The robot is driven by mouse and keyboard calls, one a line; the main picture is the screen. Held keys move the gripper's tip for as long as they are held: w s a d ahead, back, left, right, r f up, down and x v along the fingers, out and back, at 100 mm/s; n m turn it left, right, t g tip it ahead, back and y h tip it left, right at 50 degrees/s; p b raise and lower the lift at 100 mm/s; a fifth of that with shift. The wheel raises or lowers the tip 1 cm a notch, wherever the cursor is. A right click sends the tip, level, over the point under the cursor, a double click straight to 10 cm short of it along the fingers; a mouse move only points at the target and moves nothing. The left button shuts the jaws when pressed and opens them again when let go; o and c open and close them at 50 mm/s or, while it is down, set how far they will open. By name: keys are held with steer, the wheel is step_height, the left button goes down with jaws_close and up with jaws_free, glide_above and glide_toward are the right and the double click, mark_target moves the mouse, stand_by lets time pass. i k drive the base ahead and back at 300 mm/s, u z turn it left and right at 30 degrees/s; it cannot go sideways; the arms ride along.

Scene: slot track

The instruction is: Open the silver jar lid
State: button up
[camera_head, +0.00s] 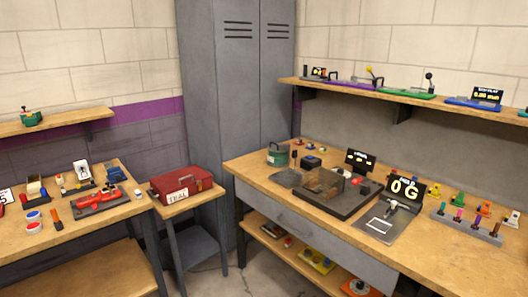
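I cannot make out a silver jar or a silver lid with certainty. A small dark green container (277,154) with a handle-like top stands at the back left of the right workbench; it is too small to tell whether it has a lid. My gripper is not in view.
The right workbench (240,166) carries a dark machine plate, a "0 G" display (404,188) and small coloured parts. A red toolbox (182,184) sits on a small stand. Grey lockers (235,100) stand behind. Bare floor (215,272) shows between the benches.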

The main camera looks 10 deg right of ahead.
mark_target(274, 147)
steer(key=z, duration=0.15)
steer(key=i, duration=0.9)
steer(key=u, duration=1.1)
steer(key=i, duration=0.75)
steer(key=z, duration=0.15)
